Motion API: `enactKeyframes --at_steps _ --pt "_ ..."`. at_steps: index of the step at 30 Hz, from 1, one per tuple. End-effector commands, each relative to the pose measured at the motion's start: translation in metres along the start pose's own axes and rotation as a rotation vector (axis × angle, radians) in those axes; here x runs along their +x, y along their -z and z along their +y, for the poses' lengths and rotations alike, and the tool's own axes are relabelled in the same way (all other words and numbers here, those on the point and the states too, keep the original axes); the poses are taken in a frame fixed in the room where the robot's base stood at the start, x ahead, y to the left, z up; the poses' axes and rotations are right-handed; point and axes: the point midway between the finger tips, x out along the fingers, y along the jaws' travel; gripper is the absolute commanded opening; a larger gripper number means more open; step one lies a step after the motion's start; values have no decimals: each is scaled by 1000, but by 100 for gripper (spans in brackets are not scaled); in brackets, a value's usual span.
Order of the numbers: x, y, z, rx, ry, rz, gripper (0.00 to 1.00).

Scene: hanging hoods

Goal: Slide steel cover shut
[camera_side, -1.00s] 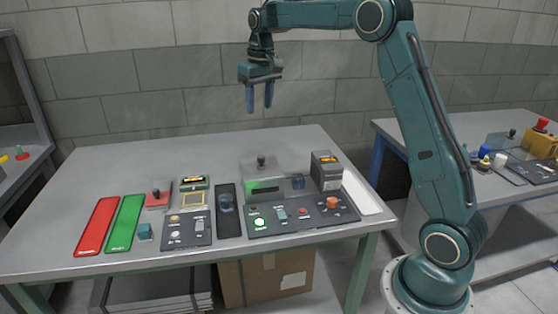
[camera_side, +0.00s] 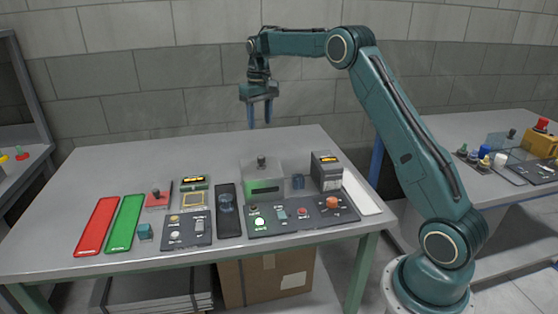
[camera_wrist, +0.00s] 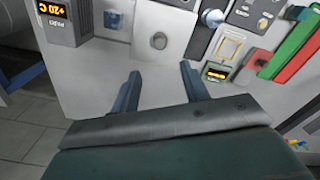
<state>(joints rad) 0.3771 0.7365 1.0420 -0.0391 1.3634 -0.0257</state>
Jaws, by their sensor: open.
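A grey plate-like cover with a round knob stands near the middle of the table in the side view (camera_side: 250,168). It looks partly see-through there, with a green block (camera_side: 265,190) at its front. My gripper (camera_side: 261,126) points down, open and empty, above and behind the cover.
A dark box with a display (camera_side: 326,171) stands right of the cover. A control panel (camera_side: 303,214) lies in front. A black tray with a blue round part (camera_side: 226,208) is to its left. Red (camera_side: 97,225) and green (camera_side: 125,222) strips lie farther left. The rear table is clear.

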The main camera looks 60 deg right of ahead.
Motion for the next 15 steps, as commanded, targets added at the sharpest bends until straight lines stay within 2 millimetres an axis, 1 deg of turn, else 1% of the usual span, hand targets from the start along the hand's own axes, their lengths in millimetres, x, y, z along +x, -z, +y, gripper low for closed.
enactKeyframes --at_steps 8,15 --pt "38 -1 0 -1 0 -5 45" --pt "76 -1 0 -1 0 -5 45"
